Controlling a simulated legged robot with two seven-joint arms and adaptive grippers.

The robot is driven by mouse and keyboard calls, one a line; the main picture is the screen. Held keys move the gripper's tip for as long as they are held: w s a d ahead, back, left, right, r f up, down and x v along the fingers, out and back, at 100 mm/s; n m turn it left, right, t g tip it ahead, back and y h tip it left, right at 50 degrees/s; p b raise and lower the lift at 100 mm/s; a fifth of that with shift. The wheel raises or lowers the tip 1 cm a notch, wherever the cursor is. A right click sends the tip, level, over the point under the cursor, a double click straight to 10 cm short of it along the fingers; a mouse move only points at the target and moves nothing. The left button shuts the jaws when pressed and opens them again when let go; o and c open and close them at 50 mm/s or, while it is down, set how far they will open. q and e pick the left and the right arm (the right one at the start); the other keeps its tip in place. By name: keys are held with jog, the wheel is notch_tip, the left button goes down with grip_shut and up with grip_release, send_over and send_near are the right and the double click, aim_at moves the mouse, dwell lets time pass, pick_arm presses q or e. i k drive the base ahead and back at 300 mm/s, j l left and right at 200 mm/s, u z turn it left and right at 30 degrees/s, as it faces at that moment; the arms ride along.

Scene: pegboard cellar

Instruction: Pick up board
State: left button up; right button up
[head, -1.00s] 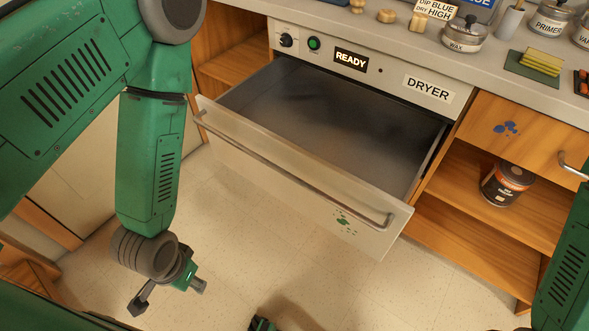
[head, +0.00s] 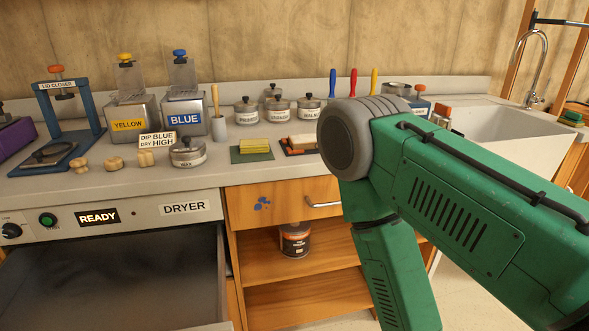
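I cannot make out for certain which thing is the board. The nearest candidate is a small flat piece (head: 304,140), pale with a brown edge, lying on a dark mat with orange edges (head: 287,151) on the counter. My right arm's green links fill the right side of the head view and hide part of the counter. The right gripper is below the frame. My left arm and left gripper are out of view.
The dryer drawer (head: 140,285) is open and looks empty where visible. The counter (head: 225,170) holds yellow (head: 130,118) and blue (head: 186,118) tanks, a wax pot (head: 188,152), wooden knobs (head: 116,163), yellow pads (head: 255,146) and a press (head: 66,120). A sink (head: 500,130) is at right.

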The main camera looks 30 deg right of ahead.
aim_at(304, 141)
jog(key=z, duration=0.95)
